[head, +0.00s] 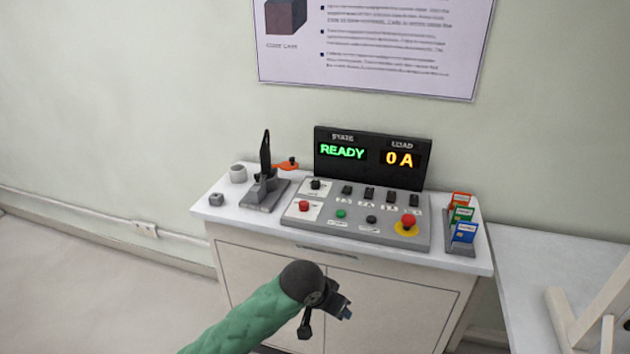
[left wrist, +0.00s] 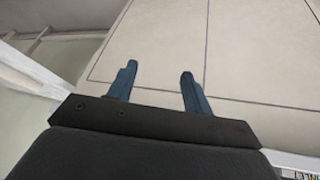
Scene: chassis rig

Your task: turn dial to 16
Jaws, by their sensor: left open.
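A grey control panel (head: 356,228) sits on the white cabinet top, with a black knob (head: 315,184) at its upper left and another small black control (head: 371,219) on its lower row. I cannot tell which one is the dial, and no scale numbers are readable. The display (head: 372,157) behind the panel reads READY and 0 A. My left gripper (head: 335,308) is in front of the cabinet doors, below the panel and apart from it. In the left wrist view its two blue fingers (left wrist: 159,68) are spread, with nothing between them. My right gripper is not in view.
The panel also carries a red button (head: 304,205), a green button (head: 341,213), several black switches and a red mushroom button (head: 408,221). A card rack (head: 459,240) stands right.

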